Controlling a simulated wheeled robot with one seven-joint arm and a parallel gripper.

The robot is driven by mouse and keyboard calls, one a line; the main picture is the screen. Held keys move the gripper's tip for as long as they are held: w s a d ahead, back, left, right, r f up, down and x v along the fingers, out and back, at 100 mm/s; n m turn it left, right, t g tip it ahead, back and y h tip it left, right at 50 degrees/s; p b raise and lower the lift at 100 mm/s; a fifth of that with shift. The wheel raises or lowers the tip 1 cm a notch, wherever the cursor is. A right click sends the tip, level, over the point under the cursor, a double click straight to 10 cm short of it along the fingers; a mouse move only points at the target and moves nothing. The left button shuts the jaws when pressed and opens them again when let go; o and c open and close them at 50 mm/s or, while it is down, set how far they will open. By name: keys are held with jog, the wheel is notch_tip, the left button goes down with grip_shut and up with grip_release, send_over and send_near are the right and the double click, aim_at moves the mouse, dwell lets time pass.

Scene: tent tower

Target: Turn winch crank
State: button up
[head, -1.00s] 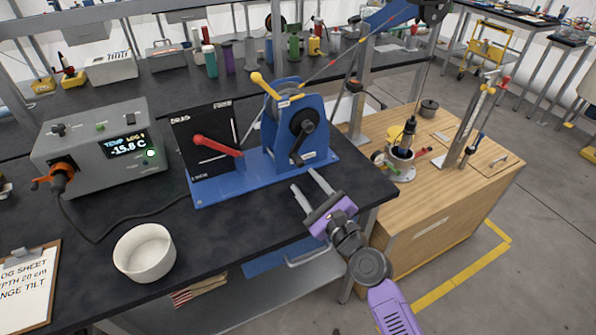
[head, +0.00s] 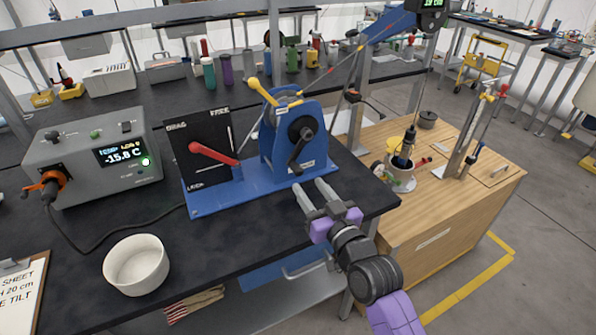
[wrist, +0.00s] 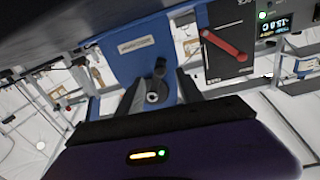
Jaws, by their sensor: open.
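The blue winch (head: 290,140) stands on the dark bench in the head view. Its black crank (head: 300,142) is on the side facing me, with the arm hanging down from the hub. My gripper (head: 317,187) is open and empty, its two grey fingers pointing at the winch base, just in front of and below the crank, apart from it. In the wrist view the crank (wrist: 155,83) appears in the middle, beyond the gripper, against the blue winch side (wrist: 138,50). The picture there looks turned over.
A red lever (head: 212,152) on the black drag panel (head: 190,140) is left of the crank, and a yellow-knobbed lever (head: 260,87) is above. A white bowl (head: 137,264) and a grey meter box (head: 95,150) stand further left. A wooden cabinet (head: 440,220) is at right.

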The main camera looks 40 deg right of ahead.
aim_at(300, 174)
jog(key=p+x, duration=0.1)
jog(key=x, duration=0.6)
jog(key=shift+w, duration=0.25)
jog(key=shift+c, duration=0.4)
grip_shut()
dwell(0.8)
